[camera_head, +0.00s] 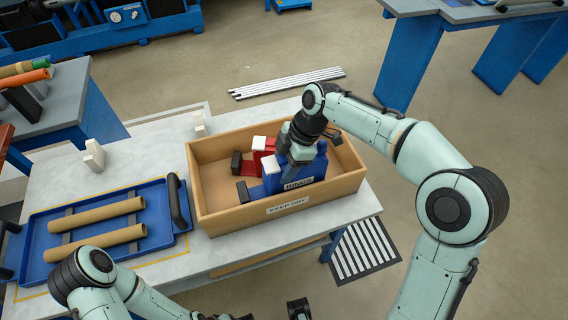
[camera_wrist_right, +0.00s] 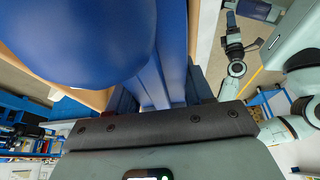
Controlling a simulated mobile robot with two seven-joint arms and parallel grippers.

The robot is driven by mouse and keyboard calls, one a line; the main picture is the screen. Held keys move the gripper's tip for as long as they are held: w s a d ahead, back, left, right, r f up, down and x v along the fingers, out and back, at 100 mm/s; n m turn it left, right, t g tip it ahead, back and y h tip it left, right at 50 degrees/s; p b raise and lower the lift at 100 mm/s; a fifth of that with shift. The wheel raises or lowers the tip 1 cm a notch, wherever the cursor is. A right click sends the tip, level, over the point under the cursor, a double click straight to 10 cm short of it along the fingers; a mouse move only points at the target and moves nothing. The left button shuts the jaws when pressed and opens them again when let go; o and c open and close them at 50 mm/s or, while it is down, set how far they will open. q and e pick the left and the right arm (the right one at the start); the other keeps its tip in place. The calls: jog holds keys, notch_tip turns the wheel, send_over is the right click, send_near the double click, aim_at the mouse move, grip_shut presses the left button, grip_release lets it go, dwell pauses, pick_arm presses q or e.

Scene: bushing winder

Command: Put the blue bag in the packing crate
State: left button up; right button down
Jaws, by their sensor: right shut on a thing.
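The packing crate (camera_head: 220,215) is a tan open box with a "KEEP DRY" label, standing on the pale worktable. The blue bag (camera_head: 308,170), with a printed label on its front, is upright inside the crate, toward its right half. My right gripper (camera_head: 294,158) reaches down into the crate and is shut on the blue bag's upper part. The fingertips are mostly hidden. In the right wrist view the blue bag (camera_wrist_right: 80,40) fills the upper left, close to the gripper. My left arm shows at the bottom edge; its jaws cannot be made out.
A red bag (camera_head: 265,157) with a white top stands in the crate behind and left of the blue bag. A blue tray (camera_head: 38,240) with two brown tubes (camera_head: 110,213) lies left of the crate. Small white blocks (camera_head: 94,156) stand on the table.

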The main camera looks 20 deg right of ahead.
jog(key=shift+f+b, duration=0.3)
jog(key=shift+f, duration=0.3)
jog(key=shift+c, duration=2.3)
grip_release()
jog(key=shift+r, duration=0.1)
jog(key=shift+r, duration=0.3)
jog(key=p+v, duration=0.3)
jog(key=v, duration=0.9)
jog(key=shift+r, duration=0.25)
jog(key=shift+s, duration=0.1)
